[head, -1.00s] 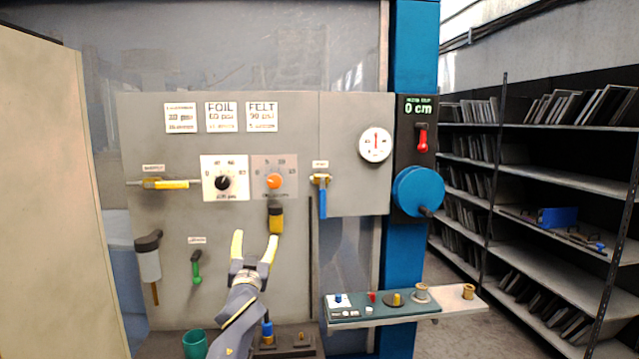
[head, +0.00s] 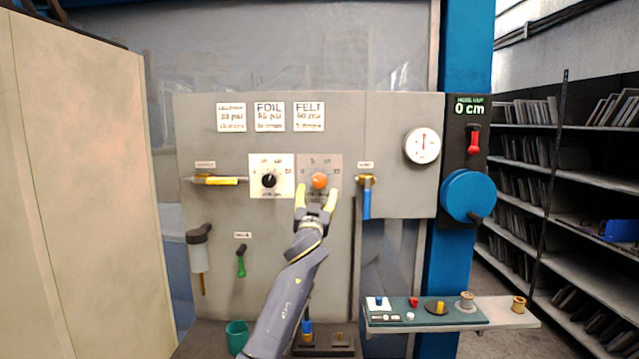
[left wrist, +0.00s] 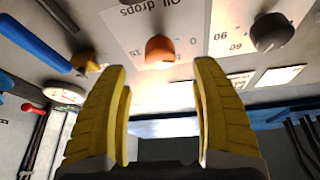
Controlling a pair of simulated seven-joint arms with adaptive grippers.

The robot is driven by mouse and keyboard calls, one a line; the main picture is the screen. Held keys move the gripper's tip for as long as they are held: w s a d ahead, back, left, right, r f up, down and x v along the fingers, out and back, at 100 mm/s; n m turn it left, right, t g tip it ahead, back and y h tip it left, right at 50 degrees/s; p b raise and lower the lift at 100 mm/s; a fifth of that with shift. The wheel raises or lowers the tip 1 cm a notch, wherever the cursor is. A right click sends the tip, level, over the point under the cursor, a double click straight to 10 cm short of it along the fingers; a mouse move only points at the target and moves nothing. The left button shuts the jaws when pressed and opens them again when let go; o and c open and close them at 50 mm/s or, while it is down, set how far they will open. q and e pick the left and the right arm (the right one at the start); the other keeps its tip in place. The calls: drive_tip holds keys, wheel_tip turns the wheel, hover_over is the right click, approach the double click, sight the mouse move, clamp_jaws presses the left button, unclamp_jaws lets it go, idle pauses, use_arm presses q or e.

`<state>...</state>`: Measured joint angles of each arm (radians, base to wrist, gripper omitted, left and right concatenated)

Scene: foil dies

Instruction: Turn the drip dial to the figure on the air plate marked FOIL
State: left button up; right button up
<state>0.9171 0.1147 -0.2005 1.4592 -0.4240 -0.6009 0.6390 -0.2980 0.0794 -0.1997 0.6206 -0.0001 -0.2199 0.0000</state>
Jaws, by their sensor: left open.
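The drip dial is an orange knob (head: 319,181) on a grey scale plate on the panel. In the left wrist view the orange knob (left wrist: 160,48) shows beyond the fingertips, near the words "Oil drops". My left gripper (head: 317,190) is open just below and in front of the knob, one yellow finger toward each side. In the left wrist view the fingers (left wrist: 160,68) are apart with nothing between them; contact with the knob cannot be told. The FOIL plate (head: 270,117) is the middle of three white plates above; its small lower lines are too blurred to read surely.
A black knob (head: 269,181) on a white scale sits close left of the drip dial. A blue-handled valve (head: 366,196) hangs close to the right. A yellow-handled valve (head: 219,181) is farther left. A shelf (head: 510,312) with small parts juts out lower right.

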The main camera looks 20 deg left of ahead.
sight(319, 183)
use_arm(q)
drive_tip(key=shift+x, duration=3.5)
drive_tip(key=c, duration=1.2)
drive_tip(key=shift+r, duration=0.1)
drive_tip(key=shift+c, duration=0.2)
